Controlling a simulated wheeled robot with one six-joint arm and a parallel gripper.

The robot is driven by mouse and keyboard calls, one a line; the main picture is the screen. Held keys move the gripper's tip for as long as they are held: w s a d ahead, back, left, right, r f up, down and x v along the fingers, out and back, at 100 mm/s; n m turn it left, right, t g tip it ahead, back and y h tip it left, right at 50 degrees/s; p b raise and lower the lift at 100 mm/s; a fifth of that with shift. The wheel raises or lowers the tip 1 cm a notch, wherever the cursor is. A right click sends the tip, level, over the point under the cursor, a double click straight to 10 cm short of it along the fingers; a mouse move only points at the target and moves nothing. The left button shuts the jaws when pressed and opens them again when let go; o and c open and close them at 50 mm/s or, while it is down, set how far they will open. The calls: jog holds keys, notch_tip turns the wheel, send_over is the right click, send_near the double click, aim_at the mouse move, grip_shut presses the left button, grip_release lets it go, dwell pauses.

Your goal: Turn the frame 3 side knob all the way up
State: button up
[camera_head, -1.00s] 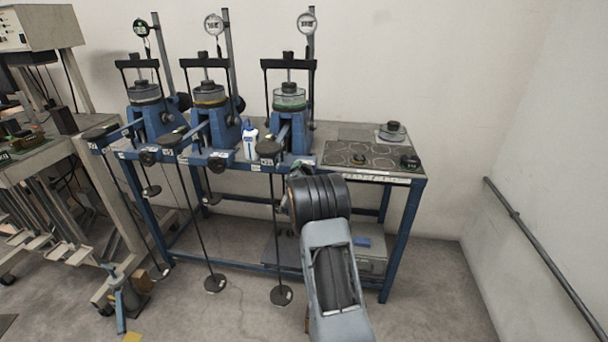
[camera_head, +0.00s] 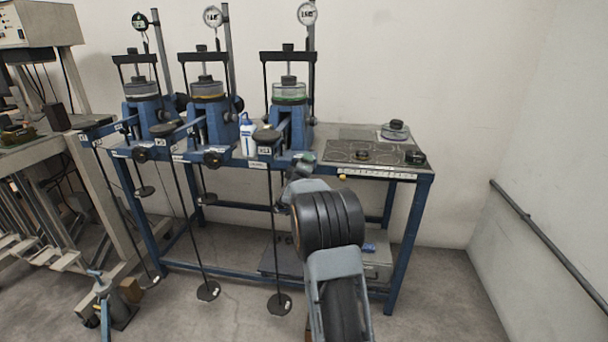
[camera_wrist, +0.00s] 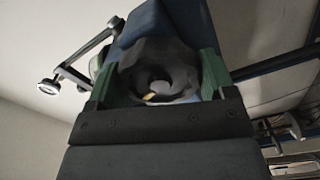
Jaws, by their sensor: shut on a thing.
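The rightmost lever frame (camera_head: 289,135) is blue with a clear, green-rimmed cell on top and a dial gauge above. My gripper (camera_head: 305,161) is at the right front of this frame, at the bench's front edge. In the wrist view the dark, round, lobed side knob (camera_wrist: 137,62) with a hollow centre sits between the two green fingers of my gripper (camera_wrist: 157,82). The gripper is shut on it. In the head view the knob is hidden by my gripper and wrist. The frame's number is too small to read with certainty.
Two similar lever frames (camera_head: 209,125) stand to the left, with dark side knobs on the front rail and long hanging rods. A white and blue bottle (camera_head: 248,137) stands between frames. The plate with round outlines (camera_head: 375,153) lies at right. Open floor is at right.

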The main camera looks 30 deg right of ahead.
jog(key=o, duration=0.9)
jog(key=shift+d+r+m, duration=0.15)
jog(key=shift+r+m, duration=0.1)
jog(key=shift+m, duration=0.15)
jog(key=shift+c, duration=0.2)
jog(key=o, duration=0.3)
jog(key=shift+d+f, duration=0.1)
jog(key=shift+d, duration=0.05)
jog(key=shift+w+f, duration=0.1)
jog(key=shift+a, duration=0.25)
jog(key=shift+s+a, duration=0.2)
jog(key=shift+v, duration=2.7)
